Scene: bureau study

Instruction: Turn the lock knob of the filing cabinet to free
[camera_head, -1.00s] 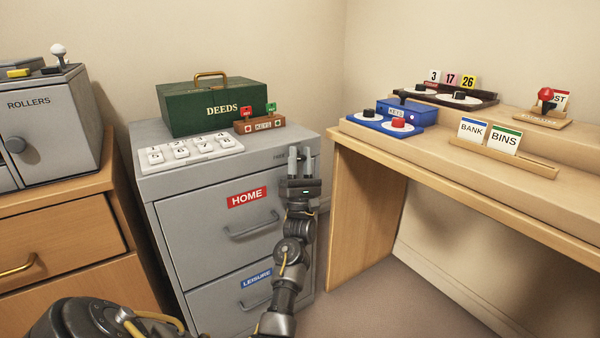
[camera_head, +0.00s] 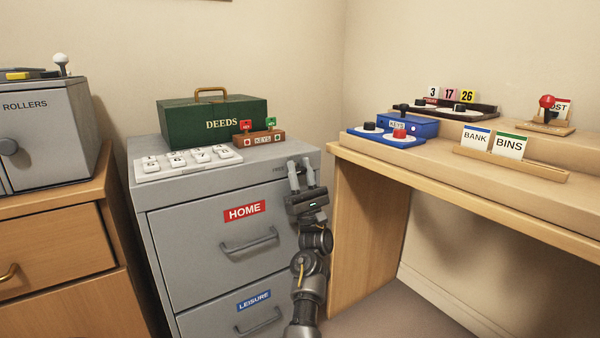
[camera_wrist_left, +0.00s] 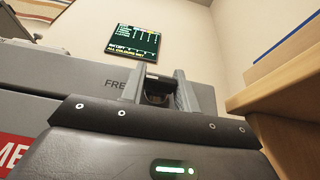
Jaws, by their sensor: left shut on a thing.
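The grey filing cabinet (camera_head: 190,236) stands in the middle of the head view, with a red HOME label on its upper drawer and a blue LEISURE label on the lower one. My left gripper (camera_head: 302,176) is at the cabinet's upper right front corner. In the left wrist view the lock knob (camera_wrist_left: 157,95) is a dark round piece between the two fingers of my left gripper (camera_wrist_left: 160,88), which are shut on it. Lettering starting "FRE" shows on the cabinet face left of the fingers. The knob's exact angle is hard to tell. My right gripper is not in view.
A wooden desk (camera_head: 372,165) stands close to the right of my left gripper. A wooden drawer unit (camera_head: 55,240) stands left.

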